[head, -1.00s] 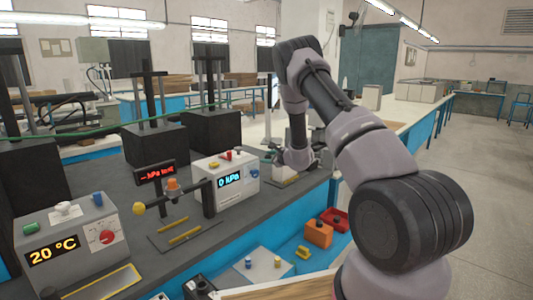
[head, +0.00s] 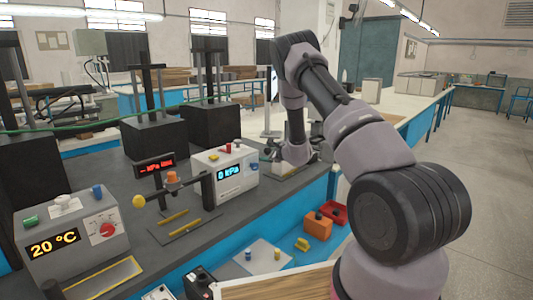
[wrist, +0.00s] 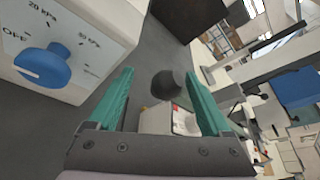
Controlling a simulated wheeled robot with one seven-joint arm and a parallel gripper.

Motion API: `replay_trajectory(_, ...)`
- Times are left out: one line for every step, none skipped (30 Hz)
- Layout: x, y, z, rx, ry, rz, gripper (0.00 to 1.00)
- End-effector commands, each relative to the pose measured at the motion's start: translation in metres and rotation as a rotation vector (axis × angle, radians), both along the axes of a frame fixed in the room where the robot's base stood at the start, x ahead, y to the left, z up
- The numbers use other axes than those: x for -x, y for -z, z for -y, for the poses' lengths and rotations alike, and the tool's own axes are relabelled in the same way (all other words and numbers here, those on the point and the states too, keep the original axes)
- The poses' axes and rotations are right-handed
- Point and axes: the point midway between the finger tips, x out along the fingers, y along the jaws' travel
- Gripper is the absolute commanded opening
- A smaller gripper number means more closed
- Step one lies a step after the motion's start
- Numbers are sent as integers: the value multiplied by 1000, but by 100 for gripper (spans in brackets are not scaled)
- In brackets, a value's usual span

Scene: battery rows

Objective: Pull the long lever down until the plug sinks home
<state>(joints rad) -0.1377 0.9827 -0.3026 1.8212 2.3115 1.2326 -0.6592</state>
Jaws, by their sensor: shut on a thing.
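A long dark lever (head: 172,192) with a yellow ball end (head: 138,201) reaches left from a black post in the head view. It lies nearly level. An orange plug (head: 172,178) stands upright by the bar, above a plate with yellow strips. My gripper (head: 283,152) is well to the right of this lever, beside the white pressure box (head: 225,172). In the wrist view my gripper (wrist: 158,74) has green fingers around a dark round knob (wrist: 168,84); its contact with them is unclear. What the knob belongs to is hidden.
The pressure box reads 0 kPa; its blue dial (wrist: 42,66) is close left in the wrist view. A grey box (head: 72,235) reading 20 °C stands at left. Black blocks (head: 154,137) with posts stand behind. Orange (head: 318,227) and red bins lie below the bench edge.

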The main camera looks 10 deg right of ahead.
Motion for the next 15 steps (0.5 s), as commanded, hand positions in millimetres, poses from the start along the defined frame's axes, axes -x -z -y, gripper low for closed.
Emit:
replay_trajectory(5,8,9,7,12,-18,75)
replay_trajectory(6,7,9,7,13,-17,75)
replay_trajectory(9,7,10,7,13,-18,75)
replay_trajectory(12,6,11,8,12,-18,75)
replay_trajectory(15,4,12,8,12,-18,75)
replay_trajectory(20,2,14,7,13,-17,75)
replay_trajectory(25,0,15,5,12,-17,75)
replay_trajectory(30,-2,17,6,12,-17,75)
replay_trajectory(38,-5,19,5,12,-15,75)
replay_trajectory(43,-8,20,4,11,-14,75)
replay_trajectory(49,-11,21,4,10,-13,75)
replay_trajectory(56,-14,23,3,8,-10,75)
replay_trajectory(62,-16,24,3,8,-10,75)
replay_trajectory(66,-19,25,3,6,-8,75)
replay_trajectory(73,-21,27,3,5,-7,75)
